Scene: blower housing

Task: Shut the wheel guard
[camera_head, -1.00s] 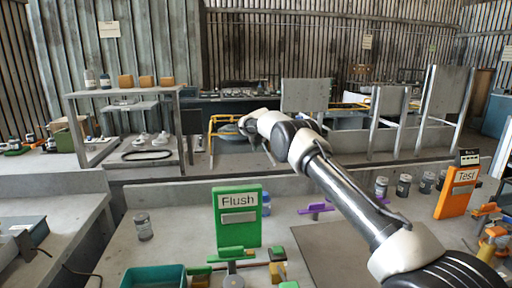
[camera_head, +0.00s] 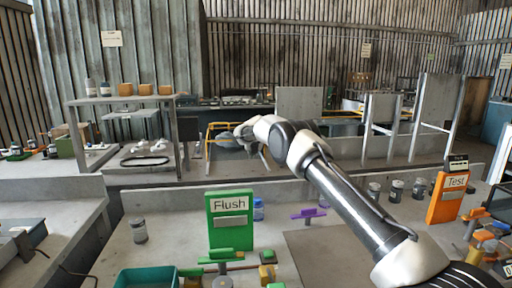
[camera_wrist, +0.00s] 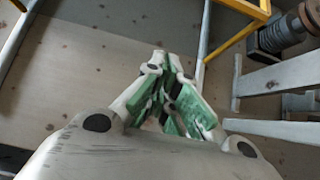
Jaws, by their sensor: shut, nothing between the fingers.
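My gripper (camera_wrist: 165,65) shows in the wrist view with its green-padded fingers together and nothing between them. It is over bare floor, left of a yellow frame (camera_wrist: 246,10) and a grey ribbed round part (camera_wrist: 283,32). Pale bars (camera_wrist: 270,78) lie right of the fingers, apart from them in the picture. In the head view, the yellow frame (camera_head: 208,139) stands behind the front bench, with my wrist in front of its right side. My fingertips are hard to make out there. I cannot tell for certain which part is the wheel guard, nor how far open it is.
The front bench carries a green Flush sign (camera_head: 230,221), an orange Test sign (camera_head: 448,200), a teal bin (camera_head: 150,278) and several jars. A grey shelf unit (camera_head: 125,100) stands left of the yellow frame. Upright grey panels (camera_head: 300,103) stand behind and right of my arm.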

